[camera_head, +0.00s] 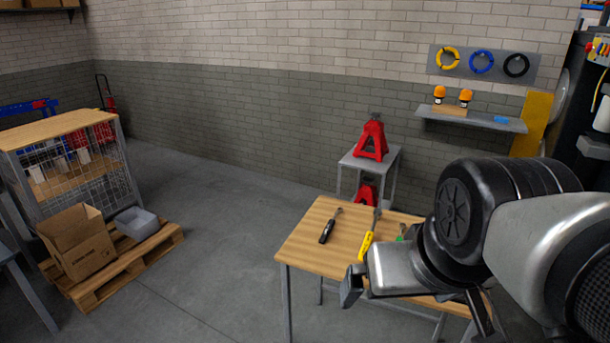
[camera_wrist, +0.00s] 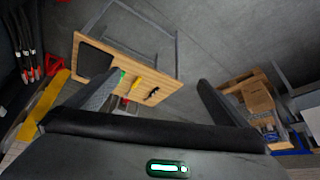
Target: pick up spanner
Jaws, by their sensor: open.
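A wooden-topped worktable (camera_head: 300,245) stands in front of me and bears several hand tools. A black-handled tool (camera_head: 327,231) lies near its left side, and a yellow-handled tool (camera_head: 367,241) lies to the right of it. A green-handled tool (camera_head: 401,233) is partly hidden by my arm. I cannot tell which tool is the spanner. My gripper (camera_head: 415,301) is above the table's front part in the head view, apart from the tools. In the wrist view my gripper (camera_wrist: 160,84) is open and empty, with the table (camera_wrist: 150,77) and the tools beyond its fingers.
A grey stand (camera_head: 358,160) with a red jack stand (camera_head: 371,139) is behind the table. A wall shelf (camera_head: 490,122) holds orange lamps. At left are a pallet (camera_head: 150,250) with a cardboard box (camera_head: 80,245) and a mesh cage (camera_head: 110,180). Floor between is clear.

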